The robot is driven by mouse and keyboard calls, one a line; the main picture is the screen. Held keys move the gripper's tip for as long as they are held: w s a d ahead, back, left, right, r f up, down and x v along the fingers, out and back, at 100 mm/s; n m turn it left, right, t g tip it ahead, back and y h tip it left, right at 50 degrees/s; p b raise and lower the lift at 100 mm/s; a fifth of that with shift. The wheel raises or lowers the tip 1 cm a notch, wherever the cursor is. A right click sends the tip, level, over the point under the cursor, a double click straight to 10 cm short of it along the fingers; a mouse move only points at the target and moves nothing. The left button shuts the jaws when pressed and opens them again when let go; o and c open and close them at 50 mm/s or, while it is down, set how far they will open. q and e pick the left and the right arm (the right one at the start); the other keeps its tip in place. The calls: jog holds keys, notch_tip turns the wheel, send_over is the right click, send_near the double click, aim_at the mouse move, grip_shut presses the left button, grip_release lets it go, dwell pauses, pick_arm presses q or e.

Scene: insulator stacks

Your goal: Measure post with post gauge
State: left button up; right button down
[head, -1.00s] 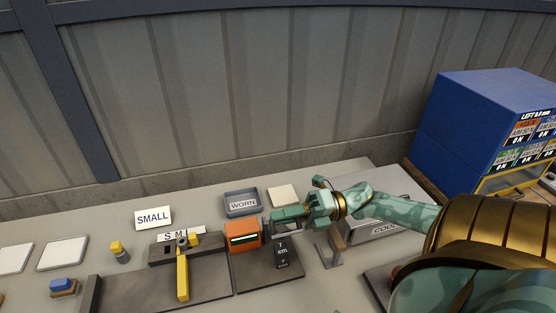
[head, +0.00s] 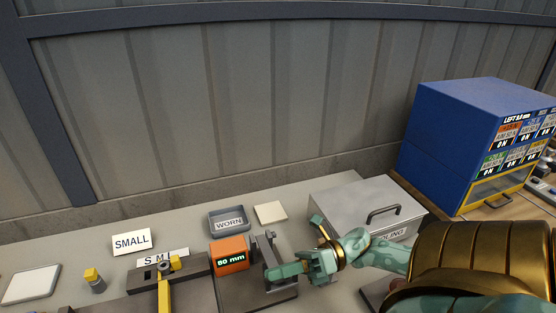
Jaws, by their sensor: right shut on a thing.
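The post gauge has an orange body (head: 230,256) whose lit display reads what looks like 50 mm. It stands on a dark base plate (head: 262,297). A grey upright jaw (head: 267,247) stands just right of the orange body. My right gripper (head: 281,269) is at this jaw and appears shut on it; the fingers partly hide the contact. I cannot make out a post between the body and the jaw. A small grey post with a yellow top (head: 93,280) stands at the left. My left gripper is not in view.
A dark fixture with a yellow lever (head: 164,293) stands left of the gauge. Behind are a SMALL sign (head: 131,241), a WORN tray (head: 228,219) and a pale pad (head: 270,212). A grey lidded box (head: 365,205) and a blue cabinet (head: 450,145) stand right.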

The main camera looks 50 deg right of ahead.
jog(key=shift+s+a+f, duration=0.1)
jog(key=shift+s+a, duration=0.05)
jog(key=c, duration=1.5)
grip_release()
jog(key=shift+s, duration=0.3)
jog(key=shift+w, duration=0.2)
jog(key=shift+r, duration=0.45)
notch_tip(320, 180, up, 3)
jog(key=shift+a+r+p, duration=0.1)
jog(key=shift+p, duration=0.6)
jog(key=s+a+r+p, duration=0.2)
jog(key=s+a+r, duration=0.2)
jog(key=s+a, duration=0.1)
jog(key=s+a+r+p, duration=0.1)
jog(key=s+a+r, duration=0.3)
jog(key=s+r, duration=0.1)
jog(key=shift+a+p, duration=0.35)
jog(key=shift+a, duration=0.05)
